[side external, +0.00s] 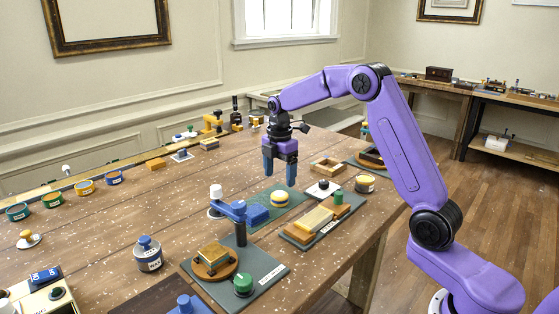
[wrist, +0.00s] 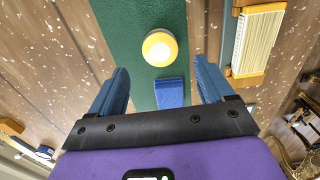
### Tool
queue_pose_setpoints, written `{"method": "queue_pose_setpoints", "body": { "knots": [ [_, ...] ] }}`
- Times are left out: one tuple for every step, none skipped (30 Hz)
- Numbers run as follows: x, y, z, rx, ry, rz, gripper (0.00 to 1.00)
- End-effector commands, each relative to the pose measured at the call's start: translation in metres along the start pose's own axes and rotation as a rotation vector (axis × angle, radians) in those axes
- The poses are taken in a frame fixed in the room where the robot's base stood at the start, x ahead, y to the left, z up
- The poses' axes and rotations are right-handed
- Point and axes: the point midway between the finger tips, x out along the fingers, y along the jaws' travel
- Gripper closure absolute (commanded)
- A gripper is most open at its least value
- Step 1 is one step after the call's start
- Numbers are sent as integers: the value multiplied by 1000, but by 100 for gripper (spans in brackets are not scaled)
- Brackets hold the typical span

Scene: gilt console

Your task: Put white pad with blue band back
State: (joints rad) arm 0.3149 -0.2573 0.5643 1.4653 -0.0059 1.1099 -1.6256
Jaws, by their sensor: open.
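My gripper (side external: 280,176) is open and empty, fingers pointing down above the green mat (side external: 285,192). In the wrist view my gripper (wrist: 160,70) has a round yellow-and-white piece (wrist: 159,47) just beyond its fingertips, on the green mat (wrist: 125,15). I cannot tell for certain which piece is the white pad with blue band.
A wooden block set on a board (side external: 313,222) lies to the right. A grey jar (side external: 148,254) and several coloured tins stand left. Bare tabletop (side external: 165,205) lies between them.

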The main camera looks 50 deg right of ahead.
Motion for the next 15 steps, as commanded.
{"method": "queue_pose_setpoints", "body": {
  "knots": [
    [-10, 1, 0, 0, 0, 4, 19],
    [-15, 1, 0, 0, 0, 3, 19],
    [-21, 1, 0, 0, 0, 3, 19],
    [-26, 0, 0, -1, 0, 3, 19],
    [-29, 1, 0, -1, 0, 3, 19],
    [-33, 0, 0, -1, 0, 1, 19],
    [-36, 1, 0, -1, 0, 1, 19],
    [-39, 1, 0, -1, 0, 1, 19],
    [-41, 0, 0, -1, 0, 0, 19],
    [-43, 0, 0, -1, 0, 0, 19],
    [-44, 0, 0, -1, 0, 0, 19],
    [-45, 0, 0, -1, 0, 0, 19],
    [-45, 0, 0, -1, 0, -1, 19],
    [-46, 0, 0, -1, 0, -1, 19],
    [-46, 0, -1, -1, 0, -1, 19]
  ]
}}
